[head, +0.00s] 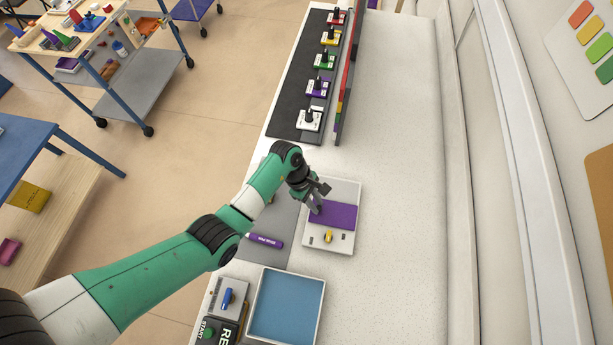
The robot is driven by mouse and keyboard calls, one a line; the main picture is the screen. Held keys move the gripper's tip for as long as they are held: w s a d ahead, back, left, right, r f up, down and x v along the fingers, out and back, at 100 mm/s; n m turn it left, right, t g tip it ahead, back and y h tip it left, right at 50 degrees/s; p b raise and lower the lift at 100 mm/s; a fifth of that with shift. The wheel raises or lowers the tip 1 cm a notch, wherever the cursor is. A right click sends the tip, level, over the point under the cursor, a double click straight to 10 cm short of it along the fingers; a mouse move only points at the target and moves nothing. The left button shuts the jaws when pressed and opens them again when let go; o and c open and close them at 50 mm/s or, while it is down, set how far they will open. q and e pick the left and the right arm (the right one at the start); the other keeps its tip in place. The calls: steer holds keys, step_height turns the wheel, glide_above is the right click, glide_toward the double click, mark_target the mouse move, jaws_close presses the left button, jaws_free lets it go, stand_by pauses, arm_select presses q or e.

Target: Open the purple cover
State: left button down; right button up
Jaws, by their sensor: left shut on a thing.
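The purple cover (337,215) is a flat rectangular panel on a white plate (345,187) on the counter. It looks closed or nearly so; I cannot tell its exact tilt. My left gripper (317,208) is at the cover's left end, its fingers pointing down and shut on the cover's edge or a part there. The gripper hides the exact contact. A small yellow knob (328,237) stands on the white plate below the cover. My right gripper is not in view.
A purple marker (264,241) lies on a grey mat left of the plate. A blue-floored tray (288,305), a blue-handled switch (227,297) and a green start button (208,332) are in front. Several coloured handled blocks (318,87) stand on a black strip behind. The counter right of the plate is clear.

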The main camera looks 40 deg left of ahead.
arm_select(q)
steer(key=shift+w, duration=0.1)
steer(key=c, duration=0.7)
jaws_free()
steer(key=shift+c, duration=0.2)
steer(key=p+v, duration=0.2)
steer(key=v, duration=0.9)
steer(key=shift+r, duration=0.35)
